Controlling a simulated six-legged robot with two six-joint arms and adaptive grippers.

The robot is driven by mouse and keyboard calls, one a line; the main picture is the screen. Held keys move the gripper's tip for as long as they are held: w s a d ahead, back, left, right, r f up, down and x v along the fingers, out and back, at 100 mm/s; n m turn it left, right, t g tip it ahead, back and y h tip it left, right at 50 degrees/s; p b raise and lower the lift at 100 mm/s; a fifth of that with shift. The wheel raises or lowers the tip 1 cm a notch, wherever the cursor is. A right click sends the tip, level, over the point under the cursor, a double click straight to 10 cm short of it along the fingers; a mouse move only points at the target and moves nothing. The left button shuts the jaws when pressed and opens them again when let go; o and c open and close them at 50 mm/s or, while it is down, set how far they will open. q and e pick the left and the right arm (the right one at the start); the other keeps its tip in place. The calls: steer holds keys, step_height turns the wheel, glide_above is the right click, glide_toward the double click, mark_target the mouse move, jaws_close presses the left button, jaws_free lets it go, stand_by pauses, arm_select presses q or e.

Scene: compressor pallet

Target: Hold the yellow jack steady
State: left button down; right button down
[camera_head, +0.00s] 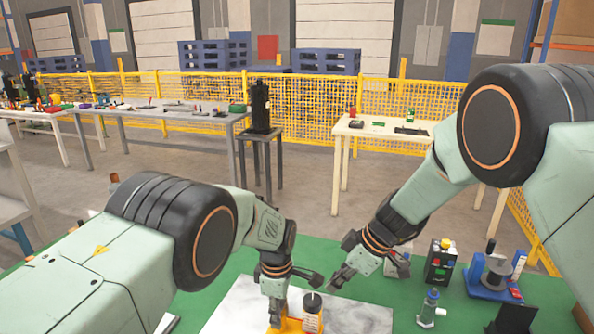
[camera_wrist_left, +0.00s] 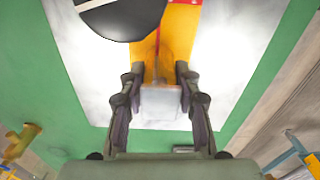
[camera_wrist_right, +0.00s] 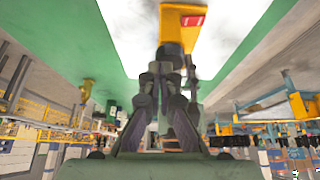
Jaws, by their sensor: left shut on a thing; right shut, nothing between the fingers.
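The yellow jack (camera_head: 287,325) stands on a pale plate (camera_head: 235,312) at the bottom of the head view, partly cut off. My left gripper (camera_head: 277,308) comes down on it. A dark round top with a white stripe (camera_wrist_left: 122,18) hides part of the jack there. My right gripper (camera_head: 335,283) is shut and empty, just right of the jack. In the right wrist view the jack (camera_wrist_right: 183,28) shows beyond its fingers (camera_wrist_right: 165,75).
The plate lies on a green bench top (camera_head: 375,293). At right stand a small bottle (camera_head: 430,308), a black box with coloured parts (camera_head: 440,262) and a blue stand with a dark spool (camera_head: 497,275). Tables and a yellow fence (camera_head: 300,105) are further back.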

mark_target(318, 315)
steer(key=shift+f, duration=1.95)
steer(key=shift+a, duration=0.3)
steer(key=shift+s, duration=0.35)
steer(key=shift+s+a, duration=0.1)
steer(key=shift+s, duration=0.2)
steer(key=shift+s, duration=0.15)
steer(key=shift+s+a, duration=0.35)
steer(key=shift+s, duration=0.2)
